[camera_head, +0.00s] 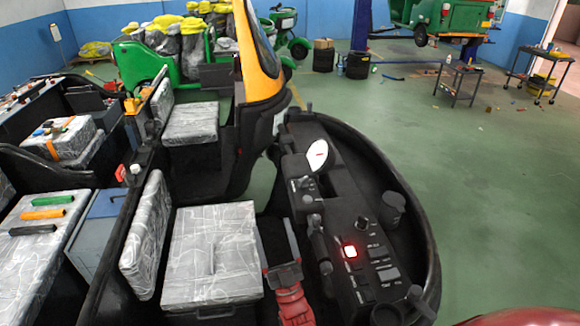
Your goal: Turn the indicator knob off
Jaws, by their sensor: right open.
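The rickshaw's black dashboard (340,200) runs down the middle right. Another small panel (303,185) farther up has knobs too. The labels are too small to read, so I cannot tell which knob is the indicator knob. My right gripper (284,272), red with dark grey fingers, is open at the bottom centre. It is left of the near panel and appears apart from the knobs. My left gripper is not in view.
A grey patterned seat (212,255) lies left of my gripper. A dark stalk (320,245) stands between gripper and panel. A round dark post (393,208) rises right of the panel.

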